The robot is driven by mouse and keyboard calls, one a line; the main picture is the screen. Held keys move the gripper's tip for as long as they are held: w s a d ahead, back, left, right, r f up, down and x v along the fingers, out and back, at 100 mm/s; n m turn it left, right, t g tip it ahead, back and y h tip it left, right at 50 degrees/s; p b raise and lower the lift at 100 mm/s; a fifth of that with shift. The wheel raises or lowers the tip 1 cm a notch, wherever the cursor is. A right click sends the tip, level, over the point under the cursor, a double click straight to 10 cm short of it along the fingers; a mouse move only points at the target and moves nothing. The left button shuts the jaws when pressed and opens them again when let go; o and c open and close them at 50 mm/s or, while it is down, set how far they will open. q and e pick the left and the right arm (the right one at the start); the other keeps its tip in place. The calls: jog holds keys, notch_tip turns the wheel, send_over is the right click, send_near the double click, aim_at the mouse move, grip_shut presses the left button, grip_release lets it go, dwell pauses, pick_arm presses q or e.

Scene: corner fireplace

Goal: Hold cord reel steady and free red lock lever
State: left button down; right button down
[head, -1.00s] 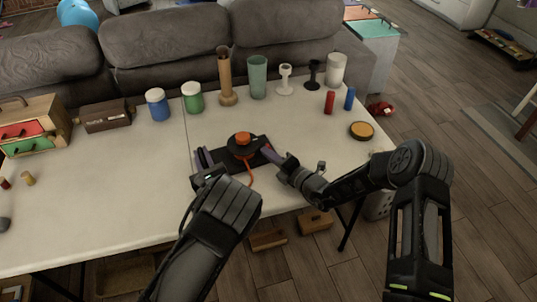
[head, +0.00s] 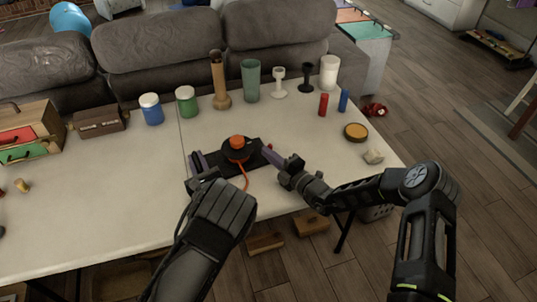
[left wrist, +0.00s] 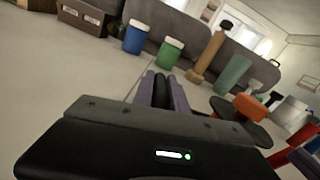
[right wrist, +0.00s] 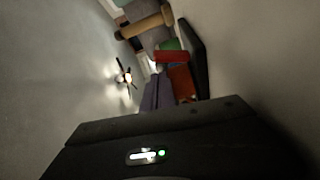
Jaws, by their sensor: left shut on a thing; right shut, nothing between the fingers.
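The cord reel (head: 232,155) has an orange knob (head: 237,142) on a black round top and base, with an orange cord hanging toward the table's front edge. My left gripper (head: 199,162) is at the base's left side. In the left wrist view its purple fingers (left wrist: 164,92) are shut on a black upright part, apparently of the reel. My right gripper (head: 272,157) is shut and empty at the reel's right side. In the right wrist view, its fingers (right wrist: 158,92) are close to a red block-like part (right wrist: 172,57), possibly the lock lever. Contact there is unclear.
Behind the reel stand a blue jar (head: 151,110), a green jar (head: 187,102), a wooden bottle (head: 220,85) and a green glass (head: 251,80).

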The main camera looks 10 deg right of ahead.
jog(key=v, duration=1.2)
pick_arm(q)
jog(key=c, duration=1.3)
grip_release()
jog(key=shift+o, duration=0.6)
jog(key=o, duration=0.5)
jog(key=v, duration=1.2)
